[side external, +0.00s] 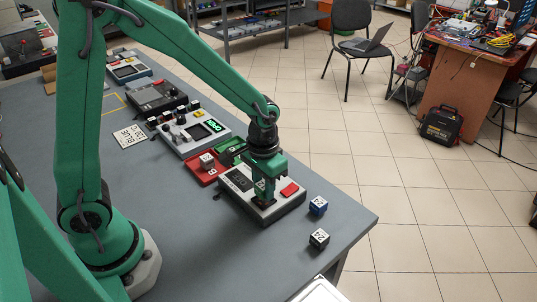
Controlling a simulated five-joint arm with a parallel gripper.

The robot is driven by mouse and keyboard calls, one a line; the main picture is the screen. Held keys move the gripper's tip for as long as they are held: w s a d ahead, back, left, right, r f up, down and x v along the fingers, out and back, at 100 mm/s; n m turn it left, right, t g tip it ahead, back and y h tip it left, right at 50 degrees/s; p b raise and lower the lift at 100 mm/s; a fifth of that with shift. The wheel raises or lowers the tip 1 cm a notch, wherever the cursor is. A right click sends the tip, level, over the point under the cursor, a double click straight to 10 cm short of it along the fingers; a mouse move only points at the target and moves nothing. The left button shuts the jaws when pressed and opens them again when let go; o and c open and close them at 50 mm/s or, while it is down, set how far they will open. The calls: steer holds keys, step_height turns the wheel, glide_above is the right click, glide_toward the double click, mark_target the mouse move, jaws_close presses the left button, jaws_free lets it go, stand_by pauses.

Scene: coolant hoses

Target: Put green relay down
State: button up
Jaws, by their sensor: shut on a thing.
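My gripper (264,188) points down over the white box (283,209) near the right end of the bench. It is shut on a small block with a white mark, which I take to be the green relay (261,187). The block is mostly hidden between the green fingers. It is low over the box's dark slot area, and I cannot tell whether it touches. The box has a red button (289,189) on its right side and a dark panel on its left.
A blue cube (318,206) and a black cube (319,239) lie right of the box. Several devices line the bench's back. The bench (190,240) is clear in front.

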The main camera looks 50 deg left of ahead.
mark_target(263, 185)
steer(key=shift+f, duration=0.65)
steer(key=shift+f, duration=0.2)
steer(key=o, duration=1)
steer(key=shift+c, duration=0.2)
steer(key=shift+r, duration=0.1)
step_height(263, 185, up, 12)
steer(key=shift+r, duration=0.15)
